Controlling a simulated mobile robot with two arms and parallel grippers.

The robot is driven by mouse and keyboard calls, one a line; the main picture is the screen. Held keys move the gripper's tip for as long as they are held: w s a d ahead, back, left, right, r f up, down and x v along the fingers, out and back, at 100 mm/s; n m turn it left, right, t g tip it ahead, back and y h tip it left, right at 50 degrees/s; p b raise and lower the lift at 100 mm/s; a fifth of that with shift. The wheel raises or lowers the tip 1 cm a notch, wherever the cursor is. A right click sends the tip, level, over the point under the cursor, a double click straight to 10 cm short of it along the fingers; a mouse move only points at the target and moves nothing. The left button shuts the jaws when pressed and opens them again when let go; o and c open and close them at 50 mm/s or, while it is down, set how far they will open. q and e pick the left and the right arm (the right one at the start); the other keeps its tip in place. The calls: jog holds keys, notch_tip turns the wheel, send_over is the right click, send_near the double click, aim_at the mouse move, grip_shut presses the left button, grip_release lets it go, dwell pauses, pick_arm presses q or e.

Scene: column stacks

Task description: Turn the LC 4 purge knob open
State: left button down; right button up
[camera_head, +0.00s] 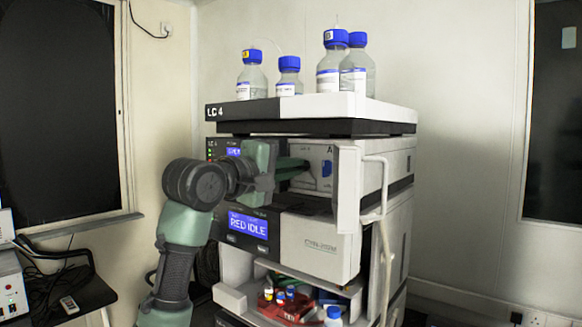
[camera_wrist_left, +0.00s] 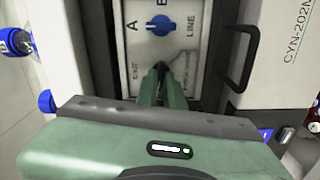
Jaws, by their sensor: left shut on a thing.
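The LC 4 stack (camera_head: 352,106) stands at centre in the head view. Its recessed light panel (camera_head: 312,155) carries a blue selector knob; this blue knob (camera_wrist_left: 160,25) shows in the wrist view among the marks A, B and LINE. My left gripper (camera_head: 303,168) reaches into the recess from the left. In the wrist view its green fingers (camera_wrist_left: 158,78) are together at the panel, apart from the blue knob. They are shut on a small dark part at the panel, apparently the purge knob, mostly hidden by the fingers, so its angle cannot be told. My right gripper is not in view.
Blue-capped bottles (camera_head: 328,66) stand on the top tray. A pale bar handle (camera_head: 384,185) sticks out at the stack's right front. A display (camera_head: 248,225) reads RED IDLE. A red rack (camera_head: 288,305) with small vials sits below. A dark handle (camera_wrist_left: 240,58) is right of the fingers.

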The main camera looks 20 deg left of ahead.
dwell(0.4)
pick_arm(q)
jog(key=c, duration=1.8)
grip_release()
jog(key=shift+o, duration=1.3)
jog(key=shift+w+d, duration=0.1)
jog(key=shift+w, duration=0.05)
jog(key=b+v, duration=0.3)
jog(key=v, duration=0.4)
jog(key=shift+s+b, duration=0.35)
jog(key=shift+b, duration=0.05)
